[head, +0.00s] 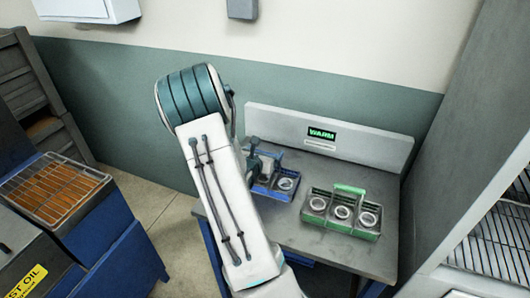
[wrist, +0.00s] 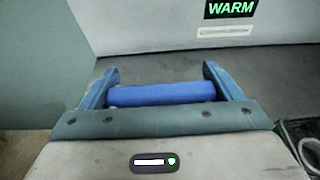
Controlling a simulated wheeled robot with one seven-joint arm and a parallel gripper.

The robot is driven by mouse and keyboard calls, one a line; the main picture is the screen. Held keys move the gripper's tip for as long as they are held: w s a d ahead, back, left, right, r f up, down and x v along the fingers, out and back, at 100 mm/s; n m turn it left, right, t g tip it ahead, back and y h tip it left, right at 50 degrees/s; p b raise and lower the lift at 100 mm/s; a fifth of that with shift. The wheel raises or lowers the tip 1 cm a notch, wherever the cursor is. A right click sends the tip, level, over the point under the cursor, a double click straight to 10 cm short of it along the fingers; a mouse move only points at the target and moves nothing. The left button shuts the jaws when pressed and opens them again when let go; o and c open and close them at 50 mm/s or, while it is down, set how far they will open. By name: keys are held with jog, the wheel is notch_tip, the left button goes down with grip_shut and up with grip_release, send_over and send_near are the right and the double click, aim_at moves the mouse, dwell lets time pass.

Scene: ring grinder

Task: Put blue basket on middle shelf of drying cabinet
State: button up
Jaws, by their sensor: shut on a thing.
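The blue basket (head: 287,190) is at the left part of the grey table, with a pale ring showing inside it; my arm hides part of it. My gripper (head: 262,163) is at the top of the basket. In the wrist view, the basket's blue handle bar (wrist: 160,94) lies between the two fingers of my gripper (wrist: 160,92), which is shut on it. I cannot tell whether the basket touches the table. The drying cabinet seems to be the tall grey unit (head: 440,140) at the right, with wire shelves (head: 505,240) partly in view.
A green-handled basket (head: 340,211) with rings stands on the table (head: 345,255), right of the blue basket. A backboard with a green WARM display (head: 322,134) rises behind. A blue unit with a wire rack (head: 55,190) and a test oil label stands left. Open floor (head: 150,195) lies between.

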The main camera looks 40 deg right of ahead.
jog(key=shift+f, duration=0.1)
jog(key=o, duration=1.3)
jog(key=shift+c, duration=0.2)
jog(key=shift+o, duration=0.7)
